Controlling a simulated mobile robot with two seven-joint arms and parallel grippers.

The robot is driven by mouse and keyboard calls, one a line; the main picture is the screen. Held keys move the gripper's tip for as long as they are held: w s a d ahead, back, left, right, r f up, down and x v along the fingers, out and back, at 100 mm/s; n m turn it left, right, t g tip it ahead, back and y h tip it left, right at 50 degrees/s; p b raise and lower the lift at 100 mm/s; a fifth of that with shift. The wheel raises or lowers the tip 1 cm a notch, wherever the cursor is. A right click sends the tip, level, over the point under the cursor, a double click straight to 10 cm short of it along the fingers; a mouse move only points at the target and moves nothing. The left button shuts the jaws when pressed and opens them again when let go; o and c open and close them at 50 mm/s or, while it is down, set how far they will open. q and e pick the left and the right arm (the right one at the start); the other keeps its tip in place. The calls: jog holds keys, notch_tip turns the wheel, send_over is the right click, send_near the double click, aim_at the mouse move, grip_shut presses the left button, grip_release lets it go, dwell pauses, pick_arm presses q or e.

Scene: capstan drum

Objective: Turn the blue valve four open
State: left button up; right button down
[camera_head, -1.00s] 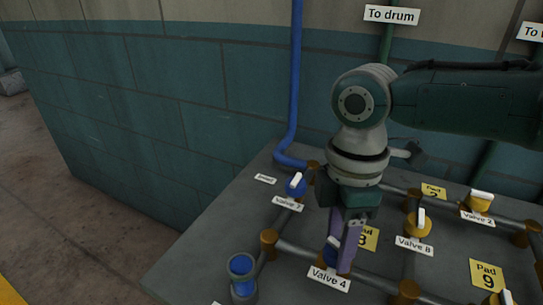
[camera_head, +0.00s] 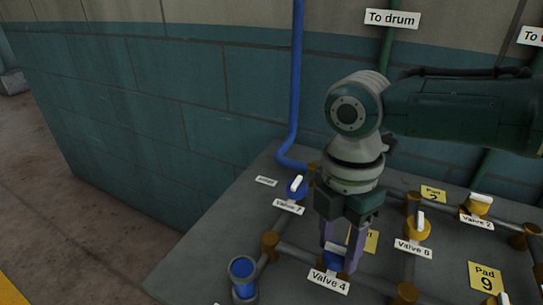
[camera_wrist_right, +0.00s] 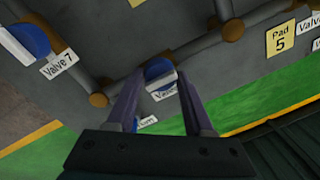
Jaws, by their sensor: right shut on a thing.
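Valve 4 is a blue valve (camera_head: 332,260) with a pale handle, behind its white "Valve 4" label (camera_head: 329,282) on the grey panel. My right gripper (camera_head: 341,248) points down over it, its purple fingers on either side of the handle and shut on it. The fingers partly hide the valve. In the right wrist view, the blue valve (camera_wrist_right: 158,68) and its pale handle (camera_wrist_right: 162,83) show between the fingertips. My left gripper is not in view.
Blue Valve 7 (camera_head: 297,188) is up and left of the gripper. Yellow Valve 6 (camera_head: 417,228) and yellow Valve 2 (camera_head: 479,204) are to the right. An open blue-rimmed fitting (camera_head: 242,268) stands left. Pipes with brown joints (camera_head: 270,243) cross the panel; a wall is behind.

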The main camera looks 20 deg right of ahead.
aim_at(334, 244)
jog(key=shift+c, duration=1.5)
grip_release()
notch_tip(334, 244, up, 10)
jog(key=p, duration=0.1)
jog(key=shift+w, duration=0.4)
jog(key=shift+a, duration=0.1)
